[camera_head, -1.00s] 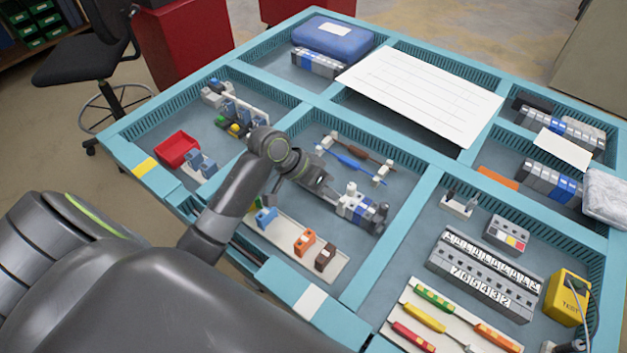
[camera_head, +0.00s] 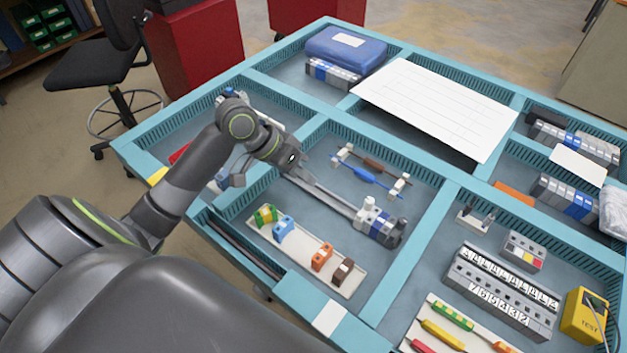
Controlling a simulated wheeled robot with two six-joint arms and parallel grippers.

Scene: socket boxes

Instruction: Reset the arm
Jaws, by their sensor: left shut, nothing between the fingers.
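My left arm comes in from the left, and its gripper (camera_head: 294,160) is shut and empty at the far left part of the middle compartment. It is near the left end of a grey rail (camera_head: 325,194) that carries grey and blue terminal blocks (camera_head: 380,220). I cannot tell the exact height of the gripper above the rail. My right gripper is not in view.
The teal divided table (camera_head: 403,262) has raised walls. A white strip (camera_head: 300,250) holds coloured sockets in front of the gripper. A white sheet (camera_head: 440,110) covers the back middle. A yellow tester (camera_head: 583,315) stands at right.

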